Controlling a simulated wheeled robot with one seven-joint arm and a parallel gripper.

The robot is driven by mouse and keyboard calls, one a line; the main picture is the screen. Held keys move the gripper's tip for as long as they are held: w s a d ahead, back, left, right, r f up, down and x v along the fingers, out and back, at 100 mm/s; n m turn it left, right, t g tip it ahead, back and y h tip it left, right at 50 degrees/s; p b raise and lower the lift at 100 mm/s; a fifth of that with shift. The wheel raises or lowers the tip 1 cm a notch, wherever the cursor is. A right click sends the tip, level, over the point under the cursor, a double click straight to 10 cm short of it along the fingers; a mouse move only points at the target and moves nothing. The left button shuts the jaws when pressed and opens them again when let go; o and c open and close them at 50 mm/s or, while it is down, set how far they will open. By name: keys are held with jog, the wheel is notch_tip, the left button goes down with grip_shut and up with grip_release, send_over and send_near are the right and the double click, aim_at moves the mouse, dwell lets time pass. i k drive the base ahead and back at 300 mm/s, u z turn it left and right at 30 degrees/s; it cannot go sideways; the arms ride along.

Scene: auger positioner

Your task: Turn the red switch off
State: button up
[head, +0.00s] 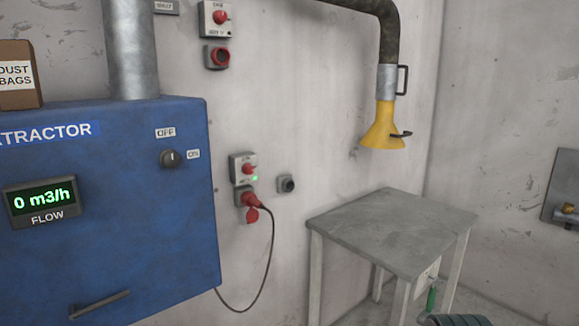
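A grey switch box with a red rotary switch (248,169) is on the wall right of the blue cabinet. A small green light (255,178) glows at its lower right. A red plug (250,200) with a dark cable sits in the socket just below. A second box with a red switch (221,17) is higher on the wall, above an empty red socket (217,57). The lettering on both boxes is too small to read surely. My gripper is not in view.
The blue extractor cabinet (110,220) fills the left, with a black knob (171,158) between OFF and ON labels and a display reading 0 m3/h. A grey table (395,230) stands right. A yellow suction hood (383,130) hangs above it. A dark ribbed object (458,320) shows at the bottom edge.

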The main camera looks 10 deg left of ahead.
aim_at(247, 169)
jog(key=u, duration=0.05)
jog(key=i, duration=0.7)
jog(key=u, duration=0.85)
jog(key=i, duration=0.6)
jog(key=u, duration=0.55)
